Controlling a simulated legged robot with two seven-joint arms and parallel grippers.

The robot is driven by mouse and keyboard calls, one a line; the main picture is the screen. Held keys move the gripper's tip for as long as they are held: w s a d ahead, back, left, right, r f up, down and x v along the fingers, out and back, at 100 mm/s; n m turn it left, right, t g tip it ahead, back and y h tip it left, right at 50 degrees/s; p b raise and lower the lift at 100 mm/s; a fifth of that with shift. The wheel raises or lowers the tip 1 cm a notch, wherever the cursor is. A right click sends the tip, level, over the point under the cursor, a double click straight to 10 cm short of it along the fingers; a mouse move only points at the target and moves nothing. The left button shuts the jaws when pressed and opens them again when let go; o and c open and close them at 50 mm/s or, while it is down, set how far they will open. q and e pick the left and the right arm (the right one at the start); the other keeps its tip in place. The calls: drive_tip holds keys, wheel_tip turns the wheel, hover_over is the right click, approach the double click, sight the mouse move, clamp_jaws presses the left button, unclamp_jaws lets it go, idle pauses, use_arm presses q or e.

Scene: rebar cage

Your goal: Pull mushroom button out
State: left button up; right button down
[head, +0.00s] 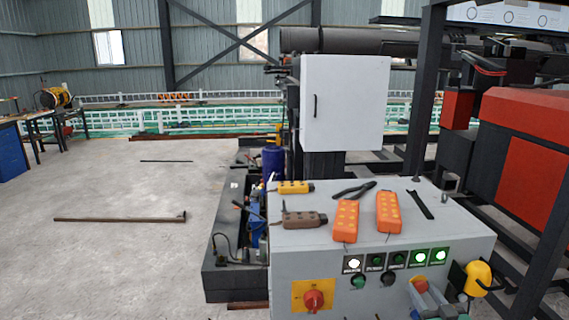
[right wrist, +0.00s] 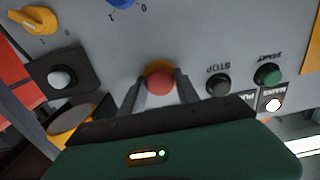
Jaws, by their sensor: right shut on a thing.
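The mushroom button (right wrist: 160,78) is a round red-orange cap with a yellowish rim on the grey panel. In the right wrist view it sits between the two grey fingers of my right gripper (right wrist: 160,86), which is shut on it from both sides. In the head view the red cap (head: 419,285) shows near the bottom edge at the cabinet's right front, with my right gripper (head: 436,298) at it. The button's stem is hidden. My left gripper is not in view.
Around it in the right wrist view are a black STOP button (right wrist: 218,84), a green START button (right wrist: 268,74), a white button (right wrist: 60,78) and a yellow knob (right wrist: 33,18). On the grey cabinet (head: 450,235) lie orange remotes (head: 346,220) and pliers (head: 354,191). A red rotary switch (head: 314,299) is further left.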

drive_tip(key=shift+s+f, duration=0.1)
drive_tip(key=shift+s, duration=0.4)
drive_tip(key=c, duration=1)
unclamp_jaws()
drive_tip(key=shift+d, duration=0.1)
drive_tip(key=shift+o, duration=0.2)
drive_tip(key=shift+s, duration=0.3)
drive_tip(key=s+p, duration=0.1)
drive_tip(key=s, duration=0.6)
drive_tip(key=shift+s+d, duration=0.2)
drive_tip(key=shift+d, duration=0.1)
